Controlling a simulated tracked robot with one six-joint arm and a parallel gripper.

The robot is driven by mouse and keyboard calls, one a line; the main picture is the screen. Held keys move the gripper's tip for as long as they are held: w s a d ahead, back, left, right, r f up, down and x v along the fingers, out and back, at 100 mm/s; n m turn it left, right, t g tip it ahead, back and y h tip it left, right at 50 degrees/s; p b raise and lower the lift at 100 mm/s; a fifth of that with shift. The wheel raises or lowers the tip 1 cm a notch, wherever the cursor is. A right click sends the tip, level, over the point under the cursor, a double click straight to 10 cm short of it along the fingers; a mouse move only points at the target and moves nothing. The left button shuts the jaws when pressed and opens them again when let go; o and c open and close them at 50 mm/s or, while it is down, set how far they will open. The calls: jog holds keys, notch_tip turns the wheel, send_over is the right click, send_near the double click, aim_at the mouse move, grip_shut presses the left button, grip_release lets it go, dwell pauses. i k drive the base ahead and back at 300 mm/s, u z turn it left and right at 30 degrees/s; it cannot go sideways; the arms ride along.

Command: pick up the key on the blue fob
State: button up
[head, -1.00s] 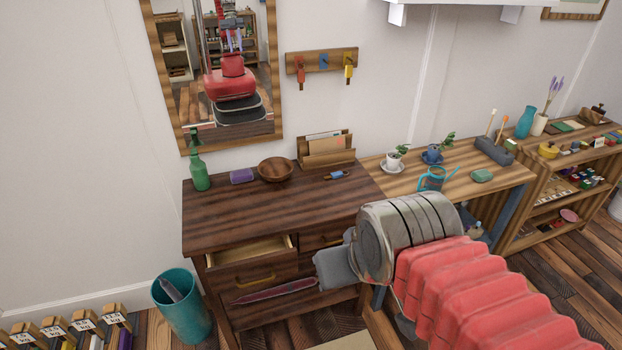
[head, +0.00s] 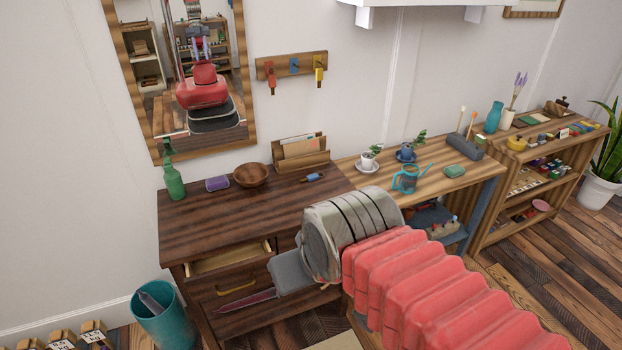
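The key on the blue fob (head: 314,177) lies on the dark wooden desk (head: 225,224), near its back right, just in front of the letter holder. It is small here, and the key part is hard to make out. My gripper (head: 246,300) is in front of the desk's drawers, lower than the desktop and well away from the key. A long thin reddish finger shows side-on beyond the grey palm. I cannot tell whether the gripper is open or shut. Nothing is visibly held.
A letter holder (head: 300,154), wooden bowl (head: 251,175), purple block (head: 217,184) and green spray bottle (head: 173,178) stand on the desk. The top left drawer (head: 228,258) is pulled out. Red (head: 271,83) and yellow (head: 319,77) fobs hang on a wall rack (head: 291,66).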

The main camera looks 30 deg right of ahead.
aim_at(315, 176)
jog(key=z, duration=0.05)
jog(key=i, duration=1)
jog(key=u, duration=0.05)
